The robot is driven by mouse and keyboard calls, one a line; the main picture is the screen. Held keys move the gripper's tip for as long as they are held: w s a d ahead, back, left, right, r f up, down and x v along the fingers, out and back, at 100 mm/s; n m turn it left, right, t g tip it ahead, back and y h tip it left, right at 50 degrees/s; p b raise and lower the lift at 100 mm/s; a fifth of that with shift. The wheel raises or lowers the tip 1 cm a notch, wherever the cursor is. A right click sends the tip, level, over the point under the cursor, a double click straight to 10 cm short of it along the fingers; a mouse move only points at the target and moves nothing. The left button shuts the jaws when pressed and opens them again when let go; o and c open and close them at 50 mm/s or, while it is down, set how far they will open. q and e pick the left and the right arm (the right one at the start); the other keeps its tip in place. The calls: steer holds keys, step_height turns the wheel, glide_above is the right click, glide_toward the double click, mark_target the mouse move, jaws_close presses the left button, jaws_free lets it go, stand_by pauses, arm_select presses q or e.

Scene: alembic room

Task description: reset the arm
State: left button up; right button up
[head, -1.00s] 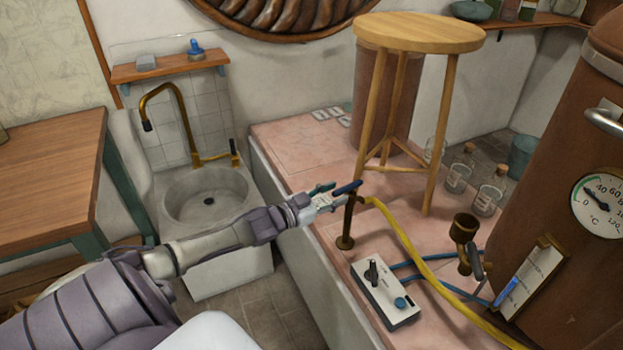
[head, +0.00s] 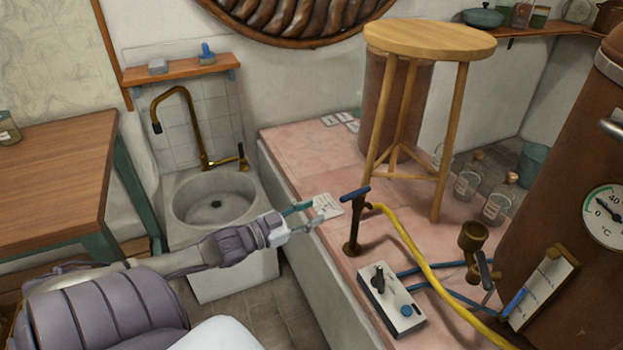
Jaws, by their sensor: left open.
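My left arm comes in from the left, and its left gripper (head: 317,212) is open with nothing between its fingers. A gap shows between the fingertips and the lever. A pale card (head: 327,205) lies on the counter just behind the fingertips. My right gripper is not in the picture.
A yellow hose (head: 411,245) runs from the tap post. A control box (head: 391,300) with blue cables sits in front of it. A wooden stool (head: 430,40) and glass bottles (head: 497,205) stand behind. A stone sink (head: 215,200) is left of the counter.

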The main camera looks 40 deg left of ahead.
arm_select(q)
steer(key=s+a+f+n+g+y+p, duration=0.1)
steer(key=s+f+g+y, duration=0.15)
steer(key=f, duration=0.55)
steer(key=s+a+f+n+g+y, duration=0.1)
steer(key=s+a+f, duration=0.1)
steer(key=s+f, duration=0.35)
steer(key=s+a+f+n+g+y+p, duration=0.1)
steer(key=f+n+g+y, duration=0.1)
steer(key=f, duration=0.8)
steer(key=s+d+f+g, duration=0.3)
steer(key=s+f, duration=0.4)
steer(key=f, duration=0.2)
steer(key=s+d+f+g, duration=0.2)
steer(key=s+d+f, duration=0.3)
steer(key=s, duration=0.3)
steer(key=s+d+f+g+p, duration=0.1)
steer(key=s+d+f+g, duration=0.2)
steer(key=s+d, duration=0.5)
steer(key=s+d+f+m+g+p, duration=0.1)
steer(key=s+d+f+g, duration=0.2)
steer(key=s+d+f, duration=0.3)
steer(key=s+d+h, duration=0.1)
steer(key=s, duration=0.1)
steer(key=shift+s+d+f, duration=0.2)
steer(key=shift+s+f, duration=0.15)
steer(key=shift+s, duration=0.05)
